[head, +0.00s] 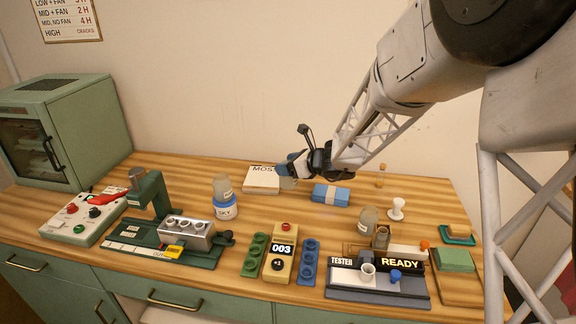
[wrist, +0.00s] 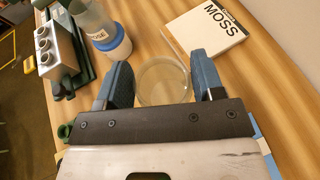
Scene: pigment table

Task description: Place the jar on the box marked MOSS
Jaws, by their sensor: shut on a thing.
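The box marked MOSS (head: 262,181) is a flat, cream box lying on the wooden table near the wall. It also shows in the wrist view (wrist: 207,38), ahead of my gripper and to the right. My gripper (wrist: 158,78) is shut on a clear round jar (wrist: 163,84), with one blue finger on each side of it. In the head view my gripper (head: 291,170) is at the right edge of the MOSS box, and the jar (head: 288,183) is mostly hidden behind the fingers. The wrist view shows the jar apart from the box, beside it.
A blue block (head: 331,195) lies just to the right. A green press (head: 150,200), a counter (head: 280,258) and a tester (head: 380,283) stand nearer the front edge.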

